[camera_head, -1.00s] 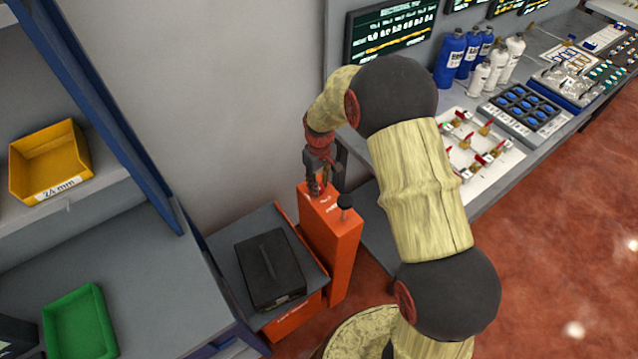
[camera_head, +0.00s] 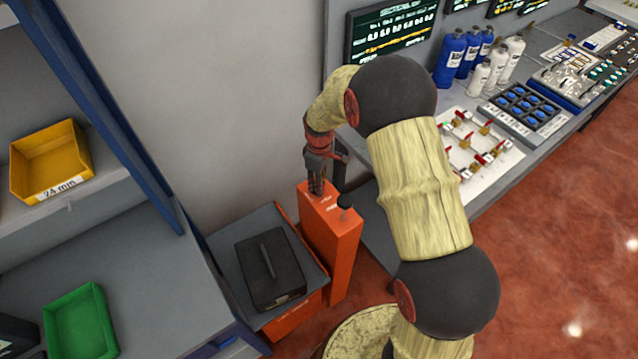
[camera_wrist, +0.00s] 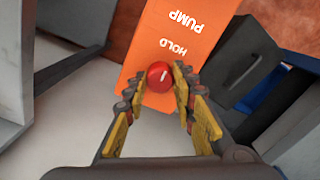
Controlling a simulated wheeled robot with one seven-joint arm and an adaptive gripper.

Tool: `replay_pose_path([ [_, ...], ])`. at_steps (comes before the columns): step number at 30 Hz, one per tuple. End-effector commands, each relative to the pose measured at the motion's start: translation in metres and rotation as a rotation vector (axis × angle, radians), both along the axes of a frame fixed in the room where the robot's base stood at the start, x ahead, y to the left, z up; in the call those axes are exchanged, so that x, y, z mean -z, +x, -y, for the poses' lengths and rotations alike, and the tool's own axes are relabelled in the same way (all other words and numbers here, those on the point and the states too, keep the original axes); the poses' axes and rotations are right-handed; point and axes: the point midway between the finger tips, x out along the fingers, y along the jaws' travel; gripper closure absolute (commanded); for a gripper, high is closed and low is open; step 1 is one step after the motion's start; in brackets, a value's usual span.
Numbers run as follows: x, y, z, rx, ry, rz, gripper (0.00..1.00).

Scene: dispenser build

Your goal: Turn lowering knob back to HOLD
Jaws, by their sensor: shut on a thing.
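The lowering knob (camera_wrist: 160,75) is a small red knob with a white pointer line, on top of an orange box (camera_wrist: 160,30) lettered PUMP and HOLD. In the wrist view the line points roughly toward the word HOLD. My gripper (camera_wrist: 160,86) is shut on the knob, with one finger on each side. In the head view my gripper (camera_head: 317,192) points down at the far end of the orange box's top (camera_head: 335,230), and the knob is hidden by the fingers.
The bench with valves and bottles (camera_head: 452,55) is to the right. Shelves with yellow (camera_head: 50,190) and green bins (camera_head: 80,325) are left.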

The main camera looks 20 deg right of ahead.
Motion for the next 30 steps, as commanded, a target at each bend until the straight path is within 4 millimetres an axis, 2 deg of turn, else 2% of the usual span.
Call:
replay_pose_path([
  [5,0.000,0.000,0.000,-0.001,0.000,0.001,0.99],
  [6,0.000,0.000,0.000,-0.001,0.000,0.001,0.73],
  [15,0.000,0.000,0.000,0.000,0.000,0.000,0.56],
  [25,-0.001,0.000,0.000,0.001,0.000,0.001,0.55],
  [30,-0.019,0.002,0.000,0.000,0.000,0.004,0.55],
])
